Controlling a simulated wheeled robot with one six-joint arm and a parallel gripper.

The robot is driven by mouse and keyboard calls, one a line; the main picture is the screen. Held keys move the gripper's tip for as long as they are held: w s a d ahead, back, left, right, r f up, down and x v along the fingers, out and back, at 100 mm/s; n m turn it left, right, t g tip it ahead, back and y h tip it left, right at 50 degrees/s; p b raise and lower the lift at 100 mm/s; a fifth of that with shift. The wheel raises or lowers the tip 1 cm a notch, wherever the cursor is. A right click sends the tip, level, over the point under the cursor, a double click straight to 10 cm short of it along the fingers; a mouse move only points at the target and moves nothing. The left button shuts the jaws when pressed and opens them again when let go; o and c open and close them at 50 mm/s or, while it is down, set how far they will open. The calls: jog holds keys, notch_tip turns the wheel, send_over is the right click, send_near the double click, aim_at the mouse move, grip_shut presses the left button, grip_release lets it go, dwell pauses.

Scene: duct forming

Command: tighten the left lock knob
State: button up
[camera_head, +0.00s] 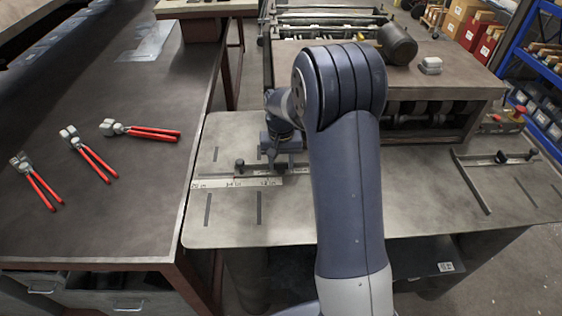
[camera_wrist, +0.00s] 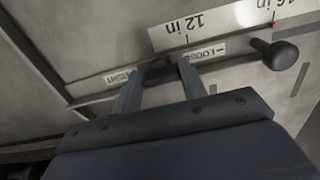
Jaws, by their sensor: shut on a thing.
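In the wrist view, the dark left lock knob (camera_wrist: 158,69) sits between the two fingertips of my gripper (camera_wrist: 157,78), mostly hidden by them. My gripper is shut on it. A label reading TIGHT (camera_wrist: 119,76) and one reading LOOSE (camera_wrist: 208,51) lie on either side of it. In the head view, my gripper (camera_head: 276,158) is low over the left part of the grey table (camera_head: 225,226), and the knob there is hidden by my wrist.
A black round-ended handle (camera_wrist: 278,52) stands beside the gripper, near a ruler strip (camera_head: 235,183). A similar fence (camera_head: 472,182) lies at the table's right. Several red-handled pliers (camera_head: 95,160) lie on the dark left bench (camera_head: 100,228). The table's front left is clear.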

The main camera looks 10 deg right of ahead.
aim_at(281, 164)
jog(key=shift+m, duration=0.8)
jog(key=o, duration=1)
notch_tip(281, 164, up, 11)
jog(key=shift+f+b, duration=0.1)
jog(key=shift+b, duration=0.65)
jog(key=shift+c, duration=0.4)
